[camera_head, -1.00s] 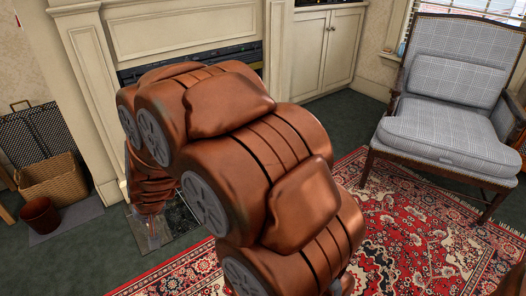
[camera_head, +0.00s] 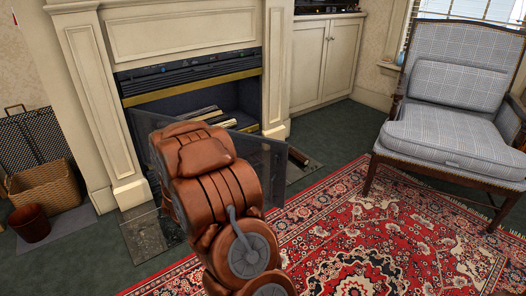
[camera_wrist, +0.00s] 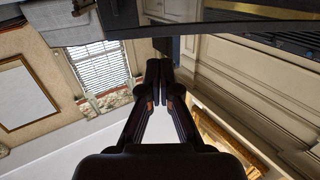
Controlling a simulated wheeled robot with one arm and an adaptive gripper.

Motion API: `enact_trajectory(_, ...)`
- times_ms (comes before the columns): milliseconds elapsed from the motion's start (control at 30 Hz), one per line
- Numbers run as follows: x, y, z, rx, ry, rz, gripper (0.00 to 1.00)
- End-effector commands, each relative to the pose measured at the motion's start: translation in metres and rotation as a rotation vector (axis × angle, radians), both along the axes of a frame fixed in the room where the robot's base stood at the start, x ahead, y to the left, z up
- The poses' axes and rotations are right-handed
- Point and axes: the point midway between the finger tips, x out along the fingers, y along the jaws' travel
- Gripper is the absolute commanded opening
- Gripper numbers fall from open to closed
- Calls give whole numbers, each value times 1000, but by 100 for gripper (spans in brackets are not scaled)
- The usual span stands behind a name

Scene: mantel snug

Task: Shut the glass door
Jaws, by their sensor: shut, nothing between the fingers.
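The glass door (camera_head: 268,165) of the fireplace stands open in the head view. It is a dark see-through panel that reaches out in front of the firebox, its right part showing past my arm. My arm covers much of the panel's middle and lower left. My gripper is hidden behind my arm in the head view. In the wrist view my gripper (camera_wrist: 160,70) has its dark fingers together with nothing between them. A dark flat band crosses the top of that view beyond the fingertips; I cannot tell whether it is the door, or whether the fingers touch it.
The fireplace opening (camera_head: 215,99) holds logs under a brass strip. A white cabinet (camera_head: 325,60) is to its right. A plaid armchair (camera_head: 450,100) stands at the right on the red patterned rug (camera_head: 370,240). A wicker basket (camera_head: 45,188) and a brown bin (camera_head: 30,222) are at the left.

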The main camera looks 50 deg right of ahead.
Motion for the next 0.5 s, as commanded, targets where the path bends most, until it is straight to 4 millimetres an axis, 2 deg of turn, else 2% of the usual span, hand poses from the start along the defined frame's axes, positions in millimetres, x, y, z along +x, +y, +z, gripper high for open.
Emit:
enact_trajectory(200, -13, -13, 0, -64, 9, -44, 0)
enact_trajectory(367, -11, -26, -1, -64, 9, -46, 0)
enact_trajectory(500, -6, -44, 0, -65, 7, -46, 0)
